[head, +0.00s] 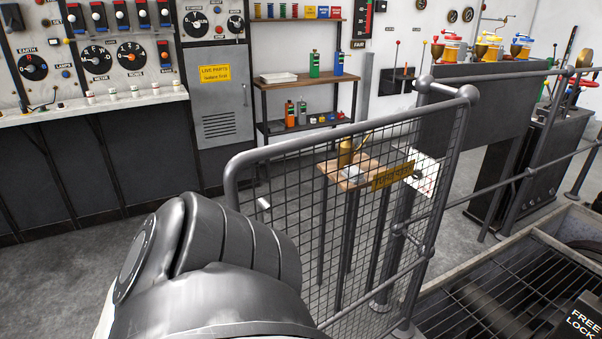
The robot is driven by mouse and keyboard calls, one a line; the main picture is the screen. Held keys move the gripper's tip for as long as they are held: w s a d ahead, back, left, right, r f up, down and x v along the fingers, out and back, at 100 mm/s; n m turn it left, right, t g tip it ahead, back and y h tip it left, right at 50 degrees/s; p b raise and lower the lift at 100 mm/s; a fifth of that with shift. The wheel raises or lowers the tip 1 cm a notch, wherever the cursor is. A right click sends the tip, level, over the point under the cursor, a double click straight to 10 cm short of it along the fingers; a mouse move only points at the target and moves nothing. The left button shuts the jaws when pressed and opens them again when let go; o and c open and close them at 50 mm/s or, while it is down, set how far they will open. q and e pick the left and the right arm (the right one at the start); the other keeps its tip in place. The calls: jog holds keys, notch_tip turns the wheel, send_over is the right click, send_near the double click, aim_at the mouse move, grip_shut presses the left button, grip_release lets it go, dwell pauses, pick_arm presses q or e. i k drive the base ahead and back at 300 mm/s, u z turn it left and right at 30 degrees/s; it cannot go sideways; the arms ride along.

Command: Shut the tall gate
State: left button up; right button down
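The tall gate (300,140) is a grey tube frame filled with wire mesh, standing upright in the middle of the head view. Its right side meets a grey post with rounded joints (427,250). Its rounded free corner is at the left, standing out over the floor. A yellow plate (393,176) with unreadable lettering is on the mesh. A small pale cylinder (264,203) shows near the free side; I cannot tell whether it is fixed to the gate. A large grey arm link of mine hides the gate's lower left part. Neither of my grippers is in view.
Grey railings (510,84) run right from the post. A grated pit (480,305) with a black "FREE LOCK" label lies at lower right. Behind the gate stand a small wooden table (347,174) with a brass can and a shelf (300,82). Bare floor (60,265) is at left.

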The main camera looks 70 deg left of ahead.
aim_at(383, 179)
jog(key=k, duration=0.3)
jog(key=z, duration=2.2)
jog(key=k, duration=2.5)
jog(key=u, duration=2.05)
jog(key=k, duration=0.55)
jog(key=u, duration=1.6)
jog(key=i, duration=1.15)
jog(key=z, duration=1.35)
